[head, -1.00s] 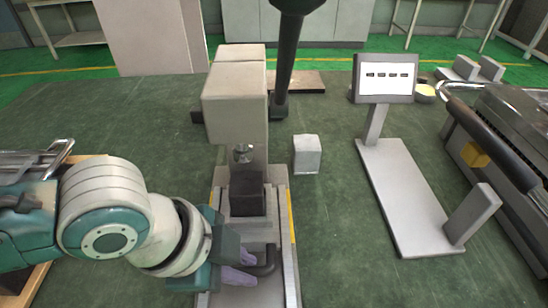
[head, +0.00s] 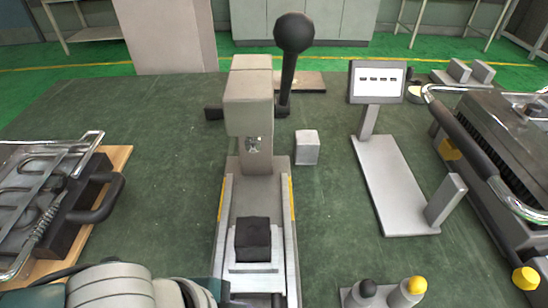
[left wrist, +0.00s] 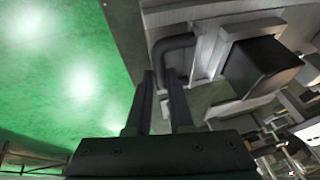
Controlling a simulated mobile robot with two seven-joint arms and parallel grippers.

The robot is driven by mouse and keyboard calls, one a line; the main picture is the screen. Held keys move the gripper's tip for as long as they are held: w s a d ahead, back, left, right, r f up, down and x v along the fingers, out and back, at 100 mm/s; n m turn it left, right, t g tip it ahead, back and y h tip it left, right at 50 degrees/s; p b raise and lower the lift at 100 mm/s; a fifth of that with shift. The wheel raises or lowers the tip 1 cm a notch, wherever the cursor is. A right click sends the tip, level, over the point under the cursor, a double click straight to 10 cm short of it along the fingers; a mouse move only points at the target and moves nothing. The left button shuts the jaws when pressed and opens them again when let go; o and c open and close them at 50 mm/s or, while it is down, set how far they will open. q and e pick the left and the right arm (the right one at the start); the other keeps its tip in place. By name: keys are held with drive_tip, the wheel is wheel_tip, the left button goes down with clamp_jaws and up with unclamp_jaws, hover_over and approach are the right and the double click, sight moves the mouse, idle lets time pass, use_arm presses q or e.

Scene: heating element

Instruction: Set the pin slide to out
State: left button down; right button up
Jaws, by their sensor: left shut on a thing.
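The pin slide is the carriage (head: 253,267) with a black block (head: 253,231), on a grey rail track (head: 223,225) in front of the press (head: 249,105). The carriage sits near the front of the track, well clear of the press head. Its black handle (left wrist: 168,45) shows in the left wrist view, beside the black block (left wrist: 262,68). My left gripper (left wrist: 162,85) is shut on this handle, its two fingers either side of the bar. In the head view only my left arm shows at the bottom edge; the fingers are hidden. My right gripper is out of view.
A heating element fixture (head: 40,195) lies at left. A lever with a black ball (head: 294,33) rises behind the press. A grey cube (head: 306,147) and a display stand (head: 395,190) are to the right. A button box (head: 386,295) is at front. Green mat is clear between them.

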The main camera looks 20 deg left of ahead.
use_arm(q)
drive_tip(key=shift+w, duration=0.1)
drive_tip(key=c, duration=0.8)
unclamp_jaws()
drive_tip(key=p+v, duration=0.3)
drive_tip(key=v, duration=0.7)
